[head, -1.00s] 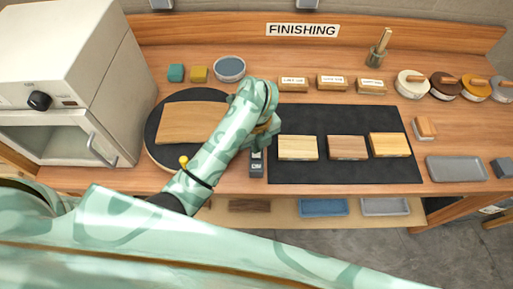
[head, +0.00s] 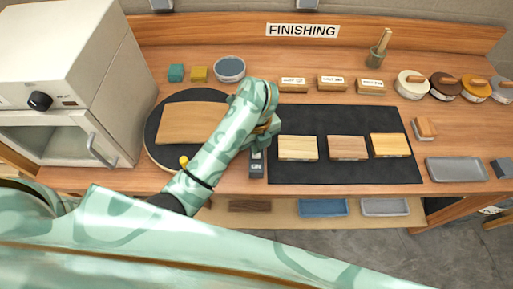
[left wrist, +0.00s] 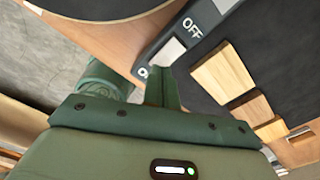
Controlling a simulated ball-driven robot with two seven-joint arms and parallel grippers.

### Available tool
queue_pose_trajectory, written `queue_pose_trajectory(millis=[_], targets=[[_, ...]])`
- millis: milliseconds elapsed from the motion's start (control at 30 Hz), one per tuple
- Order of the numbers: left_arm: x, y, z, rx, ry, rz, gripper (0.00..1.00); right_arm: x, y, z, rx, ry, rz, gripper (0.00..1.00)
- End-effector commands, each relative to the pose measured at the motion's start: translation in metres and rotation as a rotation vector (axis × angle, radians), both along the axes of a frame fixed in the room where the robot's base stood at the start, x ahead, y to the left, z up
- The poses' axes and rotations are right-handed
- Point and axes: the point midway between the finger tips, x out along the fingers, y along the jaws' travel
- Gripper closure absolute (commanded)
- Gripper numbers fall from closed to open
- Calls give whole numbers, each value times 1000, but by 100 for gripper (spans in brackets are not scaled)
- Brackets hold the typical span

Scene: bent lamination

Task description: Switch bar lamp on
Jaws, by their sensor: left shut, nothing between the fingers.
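A dark switch box (head: 257,167) stands at the table's front, between the round black board and the black mat. In the left wrist view it carries a light rocker (left wrist: 168,52), with OFF lettering on the far side and ON lettering, partly hidden, on the near side. My left gripper (left wrist: 162,84) is shut and empty, its fingertips close to the ON end of the rocker. I cannot tell whether they touch it. In the head view the left gripper (head: 268,138) is just above the switch box, its fingertips mostly hidden. The bar lamp cannot be made out. My right gripper is not in view.
A wooden board (head: 190,122) lies on the round black board (head: 152,145). Several wooden blocks lie on the black mat (head: 330,119). A white oven (head: 75,75) stands at the left. A grey tray (head: 456,170) lies at the right. Trays sit on a lower shelf.

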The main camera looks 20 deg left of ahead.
Motion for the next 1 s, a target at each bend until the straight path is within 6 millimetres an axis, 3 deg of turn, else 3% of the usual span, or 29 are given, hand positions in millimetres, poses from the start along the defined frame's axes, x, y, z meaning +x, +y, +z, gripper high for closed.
queue_pose_trajectory(millis=[1000], targets=[[0, 0, -6, -1, 1, 0, 100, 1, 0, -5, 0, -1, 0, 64]])
